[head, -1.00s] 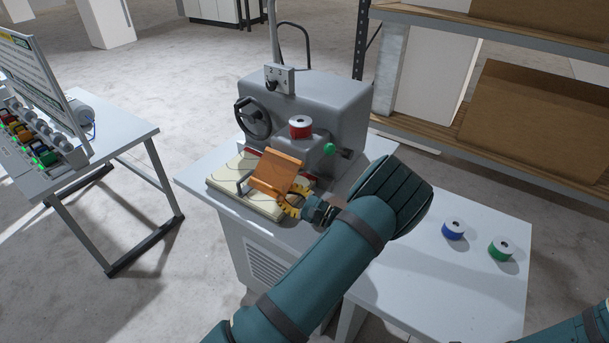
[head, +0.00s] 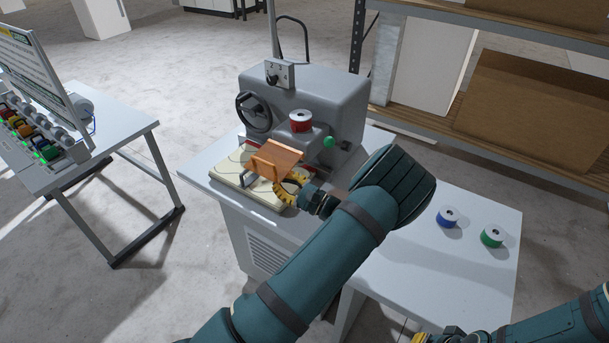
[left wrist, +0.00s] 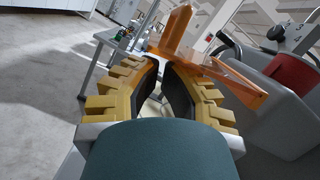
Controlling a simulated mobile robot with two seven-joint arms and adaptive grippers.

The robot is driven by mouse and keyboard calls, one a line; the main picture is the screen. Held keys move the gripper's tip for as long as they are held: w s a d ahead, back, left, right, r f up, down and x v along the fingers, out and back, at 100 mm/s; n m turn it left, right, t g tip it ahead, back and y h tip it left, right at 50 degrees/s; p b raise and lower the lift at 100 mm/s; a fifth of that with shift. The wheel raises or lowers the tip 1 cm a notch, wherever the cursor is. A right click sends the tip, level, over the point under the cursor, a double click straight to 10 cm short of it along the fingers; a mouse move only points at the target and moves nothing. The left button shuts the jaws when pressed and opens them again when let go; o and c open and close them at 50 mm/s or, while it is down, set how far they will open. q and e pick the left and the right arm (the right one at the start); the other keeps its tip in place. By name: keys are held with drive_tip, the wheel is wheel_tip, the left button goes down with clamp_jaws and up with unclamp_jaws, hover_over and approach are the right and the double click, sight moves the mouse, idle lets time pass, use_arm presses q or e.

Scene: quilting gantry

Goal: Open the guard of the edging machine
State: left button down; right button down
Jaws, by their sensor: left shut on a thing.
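The edging machine (head: 335,95) is a grey housing with a handwheel, standing on a table. Its guard (head: 278,154) is an orange see-through plate at the machine's front, tilted up at its near edge over the cream quilt. My left gripper (head: 284,186), with yellow fingers, is shut on the guard at its near side; the exact grip is partly hidden. In the left wrist view the orange guard (left wrist: 178,30) rises just beyond the curved fingers (left wrist: 165,62). My right gripper (head: 425,338) barely shows at the bottom edge, and its jaws cannot be made out.
A red spool (head: 300,121) sits on the machine, beside a green knob (head: 328,142). A blue spool (head: 448,217) and a green spool (head: 492,236) stand on the clear right part of the table. A shelf with boxes (head: 535,110) stands behind. Another table (head: 125,125) is at left.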

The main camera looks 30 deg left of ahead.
use_arm(q)
drive_tip(key=shift+f, duration=0.1)
drive_tip(key=f+b, duration=0.2)
drive_tip(key=f, duration=0.1)
drive_tip(key=f+b, duration=0.1)
drive_tip(key=shift+w+f, duration=0.3)
drive_tip(key=shift+w, duration=0.05)
drive_tip(key=v, duration=0.8)
drive_tip(key=shift+s+d+r+b, duration=0.25)
drive_tip(key=shift+r+b, duration=0.05)
drive_tip(key=shift+b, duration=0.1)
drive_tip(key=shift+v, duration=0.75)
drive_tip(key=shift+s+f, duration=0.1)
